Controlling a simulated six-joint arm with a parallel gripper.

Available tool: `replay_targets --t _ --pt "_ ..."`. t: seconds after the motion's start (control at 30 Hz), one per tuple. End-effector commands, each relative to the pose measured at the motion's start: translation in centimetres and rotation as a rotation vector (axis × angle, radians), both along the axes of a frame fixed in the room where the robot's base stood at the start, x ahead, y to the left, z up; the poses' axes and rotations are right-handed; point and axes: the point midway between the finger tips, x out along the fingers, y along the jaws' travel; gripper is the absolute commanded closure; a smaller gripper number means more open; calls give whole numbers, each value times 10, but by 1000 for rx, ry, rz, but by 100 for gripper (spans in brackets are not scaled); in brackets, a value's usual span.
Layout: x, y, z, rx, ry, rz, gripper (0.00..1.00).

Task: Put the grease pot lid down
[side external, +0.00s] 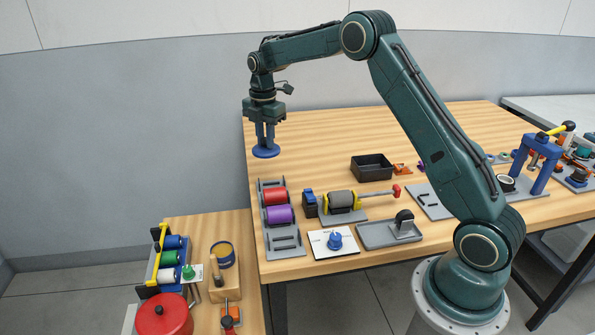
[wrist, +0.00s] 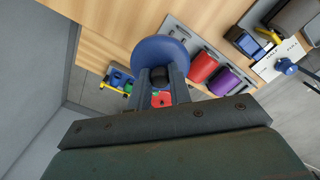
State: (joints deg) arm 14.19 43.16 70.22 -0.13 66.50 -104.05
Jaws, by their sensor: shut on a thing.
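The blue round lid (side external: 265,152) is held at the lower end of my gripper (side external: 265,140), flat and level, near the left edge of the wooden table (side external: 320,130). I cannot tell how high it is above the tabletop. In the wrist view the lid (wrist: 158,52) shows as a blue disc beyond the fingers, and my gripper (wrist: 158,82) is shut on its dark knob.
A rack (side external: 279,219) holds a red and a purple roll at the table's left front. A black tray (side external: 371,167) lies right of it. The back of the tabletop is clear. A red pot (side external: 163,316) stands on the lower bench.

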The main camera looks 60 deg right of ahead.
Motion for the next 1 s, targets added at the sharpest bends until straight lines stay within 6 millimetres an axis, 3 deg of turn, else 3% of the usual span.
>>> replay_targets --t 0.2,0.53,0.73,1.0 --pt "-48 -37 37 -1 -2 -4 100" --pt "-114 -69 75 -1 -2 -3 100" --pt "-131 -75 83 -1 -2 -1 100" --pt "-134 -76 81 0 0 0 100"
